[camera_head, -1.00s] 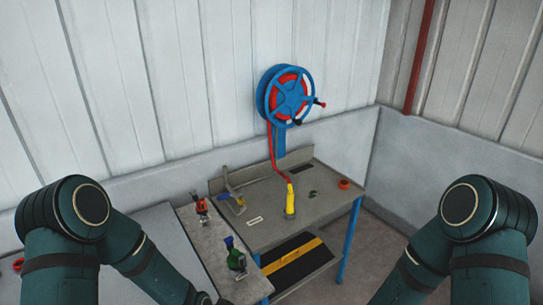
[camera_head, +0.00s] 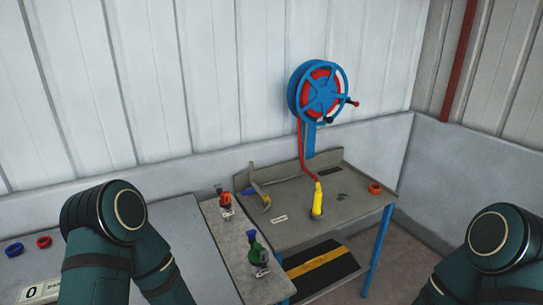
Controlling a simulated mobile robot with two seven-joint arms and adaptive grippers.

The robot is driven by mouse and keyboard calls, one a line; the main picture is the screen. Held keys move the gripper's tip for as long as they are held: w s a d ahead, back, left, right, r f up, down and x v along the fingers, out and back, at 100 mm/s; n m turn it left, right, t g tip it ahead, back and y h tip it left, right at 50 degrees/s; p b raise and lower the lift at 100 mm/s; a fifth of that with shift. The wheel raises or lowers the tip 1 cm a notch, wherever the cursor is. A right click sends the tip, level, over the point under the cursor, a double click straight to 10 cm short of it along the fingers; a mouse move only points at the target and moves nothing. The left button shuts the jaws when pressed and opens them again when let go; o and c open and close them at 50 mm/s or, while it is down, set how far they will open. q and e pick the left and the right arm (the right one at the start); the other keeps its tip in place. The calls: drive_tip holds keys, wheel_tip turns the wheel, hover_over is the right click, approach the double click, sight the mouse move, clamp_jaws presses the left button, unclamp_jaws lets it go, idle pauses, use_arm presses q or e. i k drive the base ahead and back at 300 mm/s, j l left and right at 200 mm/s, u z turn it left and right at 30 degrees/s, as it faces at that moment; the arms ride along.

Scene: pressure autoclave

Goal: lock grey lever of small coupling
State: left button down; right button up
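Two small fittings stand on the narrow grey side bench (camera_head: 230,233): one with a red top (camera_head: 225,199) and one green with a blue top (camera_head: 257,250). I cannot tell which is the small coupling, and no grey lever can be made out at this size. A grey angled piece with a blue part (camera_head: 260,192) stands on the grey table behind them. Both my arms show at the lower left and lower right, but both grippers are below the picture's edge. Neither is seen at any fitting.
The grey table (camera_head: 340,212) has blue legs and carries a yellow nozzle (camera_head: 317,200) and an orange-red ring (camera_head: 375,188). A blue hose reel (camera_head: 322,92) with red hose hangs above. At left, a grey surface (camera_head: 190,262) has a blue knob (camera_head: 14,249) and a red knob (camera_head: 43,241).

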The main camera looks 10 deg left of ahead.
sight(218, 187)
drive_tip(key=l+u, duration=0.1)
drive_tip(key=l, duration=0.5)
drive_tip(key=i+l, duration=0.15)
drive_tip(key=l, duration=0.15)
drive_tip(key=i+l+u, duration=0.15)
drive_tip(key=l, duration=0.15)
drive_tip(key=i+l, duration=0.15)
drive_tip(key=l, duration=0.15)
drive_tip(key=i+l+u, duration=0.3)
drive_tip(key=i+l, duration=0.35)
drive_tip(key=i, duration=0.2)
